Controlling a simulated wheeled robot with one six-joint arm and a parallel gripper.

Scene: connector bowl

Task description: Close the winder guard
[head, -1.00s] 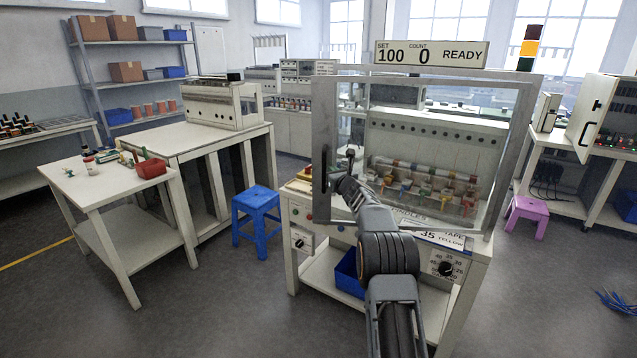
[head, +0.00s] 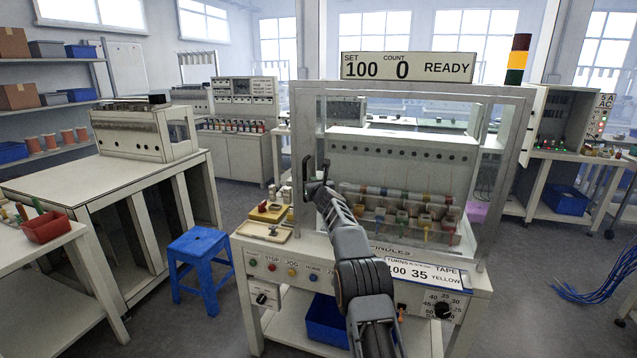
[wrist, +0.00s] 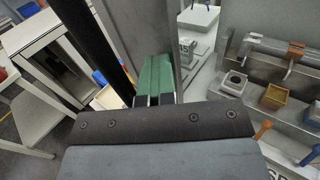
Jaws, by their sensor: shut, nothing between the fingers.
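The winder guard (head: 302,128) is a grey-framed clear panel. It stands across the front of the winder (head: 415,150); I cannot tell whether it is fully flush. Its dark upright handle (head: 306,170) is on the left post. My gripper (head: 317,187) is at that post, close to the handle. In the wrist view, the green fingertips (wrist: 154,82) are together with nothing between them. They lie against or very near the grey guard post (wrist: 142,35), with the dark handle bar (wrist: 95,45) to their left. Exact contact is hidden. Spindles (head: 405,215) show behind the panel.
The winder's front has buttons (head: 291,271) and a dial (head: 442,309). A yellow box (head: 270,212) sits left of the guard. A blue stool (head: 200,262) stands on the floor at left, and a blue bin (head: 328,322) sits below the winder.

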